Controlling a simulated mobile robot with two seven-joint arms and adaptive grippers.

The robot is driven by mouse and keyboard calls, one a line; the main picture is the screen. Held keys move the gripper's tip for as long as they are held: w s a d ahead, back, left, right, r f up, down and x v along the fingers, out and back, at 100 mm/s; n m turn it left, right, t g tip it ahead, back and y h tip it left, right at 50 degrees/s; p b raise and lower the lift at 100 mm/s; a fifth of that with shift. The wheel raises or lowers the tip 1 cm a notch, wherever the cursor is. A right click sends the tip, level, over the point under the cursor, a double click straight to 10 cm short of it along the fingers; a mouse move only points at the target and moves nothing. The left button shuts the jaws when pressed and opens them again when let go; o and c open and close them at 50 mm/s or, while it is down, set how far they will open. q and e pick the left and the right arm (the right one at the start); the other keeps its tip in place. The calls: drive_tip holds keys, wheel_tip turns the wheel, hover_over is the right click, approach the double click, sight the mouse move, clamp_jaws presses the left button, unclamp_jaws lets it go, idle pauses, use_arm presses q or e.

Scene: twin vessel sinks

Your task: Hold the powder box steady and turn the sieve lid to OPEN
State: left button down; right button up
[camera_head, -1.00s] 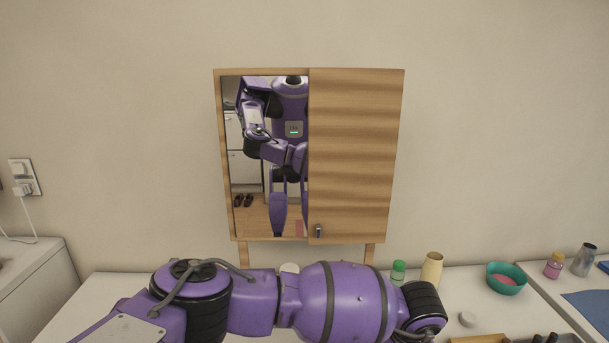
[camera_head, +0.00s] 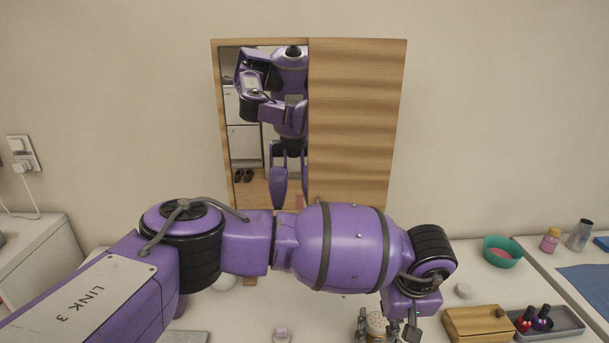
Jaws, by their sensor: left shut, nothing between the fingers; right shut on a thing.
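The powder box (camera_head: 376,322) shows at the bottom edge, right of centre, as a small round container with a yellowish sieve lid on top. Its lower part is cut off by the frame. Grey fingers of my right gripper (camera_head: 363,325) stand against its sides, shut on it; the rest of that gripper and its arm are out of view. My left arm crosses the picture from the left, and my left gripper (camera_head: 411,328) hangs from its wrist just right of the box, shut and empty. I cannot tell whether it touches the lid, and the lid's markings are too small to read.
A wooden box (camera_head: 478,322) and a grey tray (camera_head: 565,321) with red and purple bottles stand to the right. A mirror cabinet (camera_head: 355,120) hangs on the wall. My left arm hides much of the counter.

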drive_tip(key=shift+s+f, duration=0.1)
drive_tip(key=shift+f, duration=0.25)
drive_tip(key=o, duration=1.3)
drive_tip(key=shift+r, duration=0.2)
